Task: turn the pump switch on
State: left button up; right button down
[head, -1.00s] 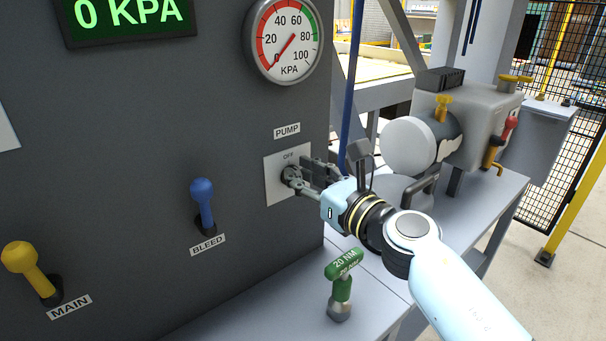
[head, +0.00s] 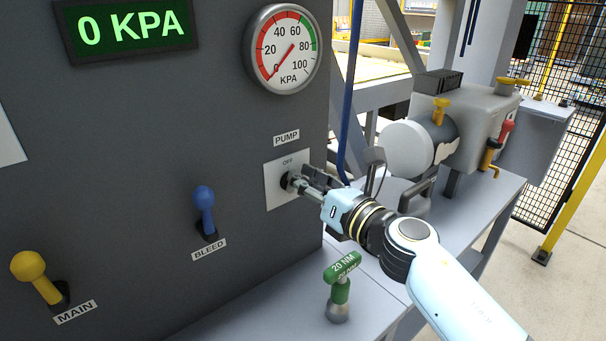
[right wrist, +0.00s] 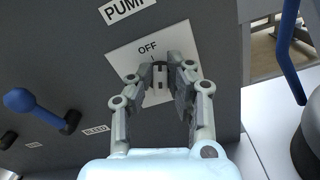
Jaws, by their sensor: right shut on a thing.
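The pump switch is a dark rotary knob (right wrist: 159,94) on a white plate (head: 274,187) below the PUMP label. The word OFF (right wrist: 147,48) is printed above the knob. My right gripper (head: 291,183) is at the plate, its fingers on either side of the knob and shut on it. It shows in the right wrist view (right wrist: 160,77) too, reaching up to the plate. The fingers partly hide the knob, so its exact angle is hard to tell. The digital display (head: 128,24) reads 0 KPA. My left gripper is not in view.
The dial gauge (head: 284,50) points near 0. A blue BLEED lever (head: 204,207) and a yellow MAIN lever (head: 36,277) are left of the plate. A green 20 NM tool (head: 341,280) stands on the bench below my arm. A blue hose (head: 347,110) hangs beside the panel.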

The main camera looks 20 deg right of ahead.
jog(key=shift+w+d+f+m+p, duration=0.2)
jog(key=shift+m+p, duration=0.7)
jog(key=shift+m, duration=1.4)
jog(key=shift+s+d+f+m+p, duration=0.25)
jog(key=shift+m+p, duration=0.65)
jog(key=shift+m, duration=1.4)
jog(key=shift+w+d+f+m+p, duration=0.1)
jog(key=shift+w+f+m+p, duration=0.25)
jog(key=shift+m+p, duration=1.25)
jog(key=shift+s+f+m+b, duration=0.1)
jog(key=shift+s+m+b, duration=0.05)
jog(key=shift+m+b, duration=0.65)
jog(key=c, duration=1.3)
grip_release()
jog(key=v, duration=1.2)
